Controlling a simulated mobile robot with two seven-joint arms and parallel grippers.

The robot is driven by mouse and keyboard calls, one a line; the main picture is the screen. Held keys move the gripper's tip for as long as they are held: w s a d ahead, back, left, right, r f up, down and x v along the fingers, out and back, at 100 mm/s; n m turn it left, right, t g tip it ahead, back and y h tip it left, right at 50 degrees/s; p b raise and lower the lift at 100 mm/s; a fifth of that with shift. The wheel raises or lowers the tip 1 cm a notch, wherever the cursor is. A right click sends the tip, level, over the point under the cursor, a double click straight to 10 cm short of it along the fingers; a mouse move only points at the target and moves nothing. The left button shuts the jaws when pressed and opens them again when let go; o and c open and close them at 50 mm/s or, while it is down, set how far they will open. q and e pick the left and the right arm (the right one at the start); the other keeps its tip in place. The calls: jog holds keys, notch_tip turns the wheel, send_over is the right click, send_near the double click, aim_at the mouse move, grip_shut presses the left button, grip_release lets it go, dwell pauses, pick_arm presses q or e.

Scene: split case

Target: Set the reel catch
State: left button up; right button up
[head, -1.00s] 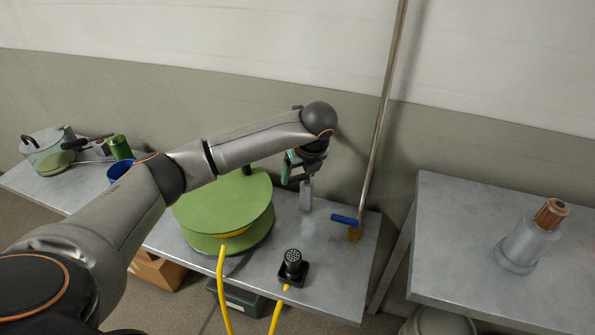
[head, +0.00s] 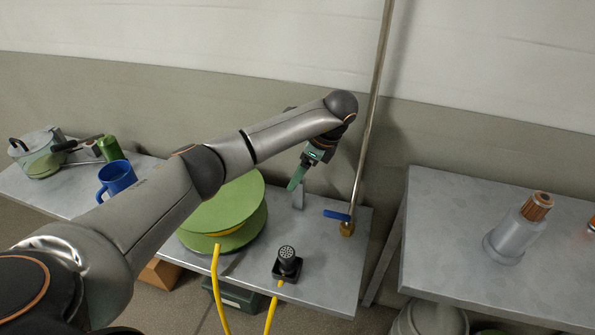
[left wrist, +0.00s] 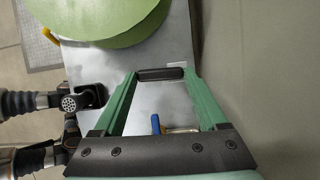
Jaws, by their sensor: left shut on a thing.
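The green hose reel (head: 225,205) lies on the grey bench with a yellow hose coming off it; part of it also shows in the left wrist view (left wrist: 100,15). A thin grey upright plate (head: 298,199) stands at its right. My left gripper (head: 294,182) has its green fingers pointing down at the top of this plate. In the left wrist view its fingers (left wrist: 160,79) are shut on a dark bar (left wrist: 160,74), which spans between the tips. I cannot tell whether this bar is the reel catch. My right gripper is not in view.
A black spray head (head: 287,263) stands at the bench's front. A blue mug (head: 117,177) and a green can (head: 110,148) are at left. A second table (head: 440,240) is at right.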

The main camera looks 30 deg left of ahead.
pick_arm(q)
jog(key=shift+w+n, duration=0.1)
jog(key=shift+n, duration=0.3)
jog(key=o, duration=1.3)
jog(key=shift+r, duration=0.1)
jog(key=p+v, duration=0.3)
jog(key=v, duration=0.9)
jog(key=shift+r, duration=0.2)
jog(key=shift+d+f, duration=0.1)
